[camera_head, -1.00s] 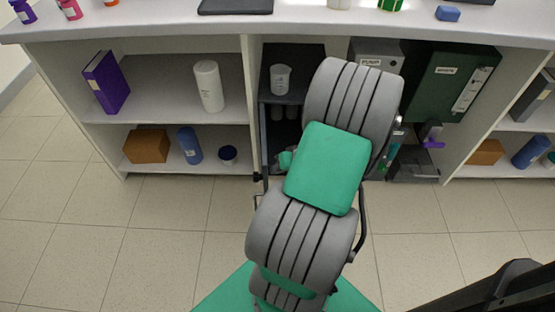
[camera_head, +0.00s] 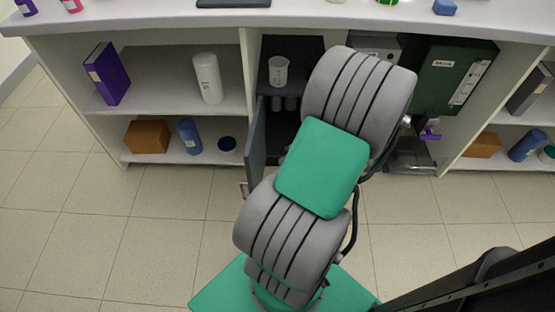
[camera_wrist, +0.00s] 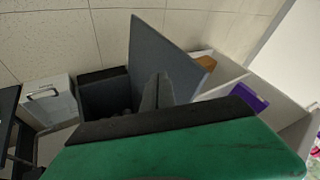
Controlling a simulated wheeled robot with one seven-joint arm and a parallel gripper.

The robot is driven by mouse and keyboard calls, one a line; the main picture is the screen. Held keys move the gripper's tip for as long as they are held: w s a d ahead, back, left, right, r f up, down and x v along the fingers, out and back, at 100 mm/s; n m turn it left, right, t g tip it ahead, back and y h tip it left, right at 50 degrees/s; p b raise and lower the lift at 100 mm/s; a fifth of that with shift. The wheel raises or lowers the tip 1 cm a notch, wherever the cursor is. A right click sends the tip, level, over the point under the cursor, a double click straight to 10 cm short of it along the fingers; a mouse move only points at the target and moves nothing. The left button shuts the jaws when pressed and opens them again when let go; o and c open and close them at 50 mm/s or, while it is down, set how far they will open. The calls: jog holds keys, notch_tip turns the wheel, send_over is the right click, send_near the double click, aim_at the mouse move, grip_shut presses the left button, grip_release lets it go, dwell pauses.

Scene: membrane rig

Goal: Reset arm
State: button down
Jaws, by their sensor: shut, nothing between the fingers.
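My arm, grey with green panels, reaches down the middle of the head view toward the dark cabinet. My gripper is hidden behind the arm there. In the wrist view its dark fingers (camera_wrist: 157,92) are together and empty, in front of the cabinet door. The grey door (camera_head: 256,145) stands open and juts out from the cabinet, with a handle near its lower edge. It also shows in the wrist view (camera_wrist: 168,55). The fingers overlap the door in that view; I cannot tell whether they touch it. The cabinet (camera_head: 292,48) holds a beaker (camera_head: 279,72) on top and several jars below.
A white counter (camera_head: 300,14) runs across above the shelves. A purple binder (camera_head: 107,73), white bottle (camera_head: 207,78), brown box (camera_head: 147,136) and blue bottle (camera_head: 189,136) stand on the left shelves. A dark green case (camera_head: 450,75) is to the right. The tiled floor at left is clear.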

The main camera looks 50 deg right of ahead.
jog(key=a+v, duration=0.1)
jog(key=v, duration=0.4)
jog(key=w+a+r+n+g+p, duration=0.2)
jog(key=w+a+r+p, duration=0.2)
jog(key=a+r+p, duration=0.45)
jog(key=w+a+r+n+g+p, duration=0.2)
jog(key=w+a+r+p, duration=0.25)
jog(key=r, duration=0.75)
jog(key=s+a+r+n+h+p, duration=0.1)
jog(key=s+a+r+n+p, duration=0.1)
jog(key=a+r+p, duration=0.6)
jog(key=a+r, duration=0.5)
jog(key=r, duration=0.1)
jog(key=shift+a+r+h, duration=0.2)
jog(key=shift+r+h, duration=0.1)
jog(key=shift+r, duration=0.1)
jog(key=shift+a, duration=0.1)
